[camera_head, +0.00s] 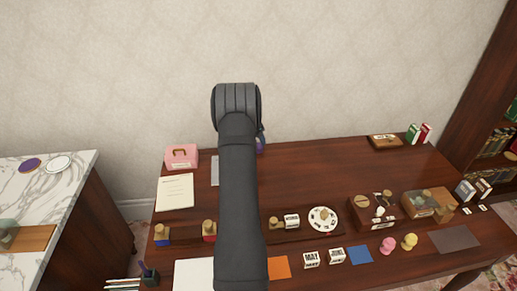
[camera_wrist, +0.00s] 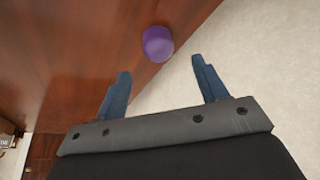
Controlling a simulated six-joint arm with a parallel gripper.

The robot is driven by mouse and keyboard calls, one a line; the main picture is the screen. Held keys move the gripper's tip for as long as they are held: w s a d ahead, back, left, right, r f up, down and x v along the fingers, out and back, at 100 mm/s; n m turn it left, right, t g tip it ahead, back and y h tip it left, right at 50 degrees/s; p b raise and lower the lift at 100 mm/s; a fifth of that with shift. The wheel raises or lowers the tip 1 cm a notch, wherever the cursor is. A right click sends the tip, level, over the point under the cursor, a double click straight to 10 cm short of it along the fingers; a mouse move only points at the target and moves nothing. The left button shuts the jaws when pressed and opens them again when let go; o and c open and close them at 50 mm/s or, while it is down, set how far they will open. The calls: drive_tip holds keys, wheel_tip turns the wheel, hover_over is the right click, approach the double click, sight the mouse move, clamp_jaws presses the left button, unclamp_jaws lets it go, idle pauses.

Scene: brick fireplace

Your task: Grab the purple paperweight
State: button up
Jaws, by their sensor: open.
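The purple paperweight (camera_wrist: 158,44) is a rounded purple piece on the dark wooden table (camera_wrist: 60,60), near its back edge by the wall in the wrist view. In the head view only a sliver of purple (camera_head: 260,144) shows beside my arm; my arm hides the rest. My gripper (camera_wrist: 163,80) is open and empty, its two blue-grey fingers spread apart. In the wrist view the paperweight appears beyond the fingertips, roughly centred between them, and apart from them. My gripper's fingers are mostly hidden behind my arm in the head view.
A pink box (camera_head: 181,157) and a paper sheet (camera_head: 175,193) lie at the table's left. A white dial (camera_head: 323,219), wooden boxes and several small blocks line the front. The back middle-right tabletop (camera_head: 320,165) is clear. A marble counter (camera_head: 40,185) stands left.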

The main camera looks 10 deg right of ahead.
drive_tip(key=shift+x, duration=3.35)
drive_tip(key=shift+s, duration=0.1)
drive_tip(key=shift+c, duration=0.5)
drive_tip(key=c, duration=1.1)
